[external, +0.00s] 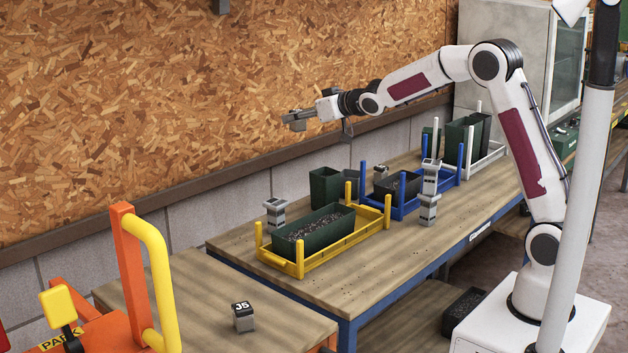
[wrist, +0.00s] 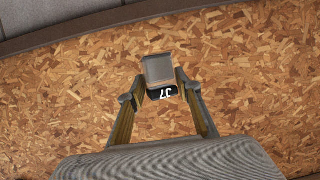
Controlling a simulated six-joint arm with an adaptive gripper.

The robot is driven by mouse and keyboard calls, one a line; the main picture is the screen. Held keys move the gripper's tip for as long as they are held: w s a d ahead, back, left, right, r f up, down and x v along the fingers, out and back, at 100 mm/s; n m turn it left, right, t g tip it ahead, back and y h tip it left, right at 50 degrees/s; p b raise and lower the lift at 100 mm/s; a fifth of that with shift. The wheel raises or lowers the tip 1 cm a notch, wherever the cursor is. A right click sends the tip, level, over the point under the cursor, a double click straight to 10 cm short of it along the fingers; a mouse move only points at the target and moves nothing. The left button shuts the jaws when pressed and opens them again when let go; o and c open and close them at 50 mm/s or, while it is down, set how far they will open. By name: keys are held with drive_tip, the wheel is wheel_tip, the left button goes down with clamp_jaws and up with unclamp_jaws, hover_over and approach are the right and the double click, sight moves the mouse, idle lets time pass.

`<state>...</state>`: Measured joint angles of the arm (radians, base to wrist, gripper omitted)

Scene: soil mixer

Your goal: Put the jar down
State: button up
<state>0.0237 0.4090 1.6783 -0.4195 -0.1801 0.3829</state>
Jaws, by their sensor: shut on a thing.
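My gripper (external: 299,119) is raised high above the bench, in front of the chipboard wall. It points left in the external view. In the wrist view my gripper (wrist: 160,84) is shut on a small grey jar (wrist: 158,68) with a black end marked "J7", which reads upside down there. The jar is clear of any surface. In the external view it is hard to tell apart from the fingers. Another grey jar (external: 243,320) with a black top marked "J5" stands upright on the low wooden table at the front left.
The wooden bench (external: 375,250) holds a yellow rack (external: 300,268) with a dark green soil bin, a blue rack (external: 405,208) and a white rack (external: 490,155). Grey blocky stands (external: 275,213) rise beside them. An orange frame (external: 130,260) with a yellow handle stands at the front left.

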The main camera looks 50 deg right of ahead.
drive_tip(key=s+a+f, duration=0.1)
drive_tip(key=s+a, duration=0.1)
drive_tip(key=a, duration=1.1)
drive_tip(key=s+a+f+n+y, duration=0.1)
drive_tip(key=s+a+f, duration=0.1)
drive_tip(key=a, duration=1.1)
drive_tip(key=s+a+f, duration=0.1)
drive_tip(key=s+a, duration=0.2)
drive_tip(key=a, duration=0.9)
drive_tip(key=shift+a+f+n+y, duration=0.25)
drive_tip(key=shift+a+n+y, duration=0.05)
drive_tip(key=shift+a+y, duration=0.1)
drive_tip(key=shift+n+y, duration=0.5)
drive_tip(key=s+a+f, duration=0.1)
drive_tip(key=s+a, duration=0.1)
drive_tip(key=a, duration=0.1)
drive_tip(key=s+a+f, duration=0.1)
drive_tip(key=s+a, duration=0.2)
drive_tip(key=a, duration=0.1)
drive_tip(key=s+a, duration=0.2)
drive_tip(key=a, duration=0.1)
drive_tip(key=shift+s+a+f, duration=0.35)
drive_tip(key=shift+a+f, duration=0.05)
clamp_jaws()
drive_tip(key=s+a+f+n+g+y, duration=0.1)
drive_tip(key=s+a+f, duration=0.2)
drive_tip(key=s+a, duration=0.6)
drive_tip(key=f, duration=0.5)
drive_tip(key=shift+s+a, duration=0.15)
drive_tip(key=shift+s, duration=0.1)
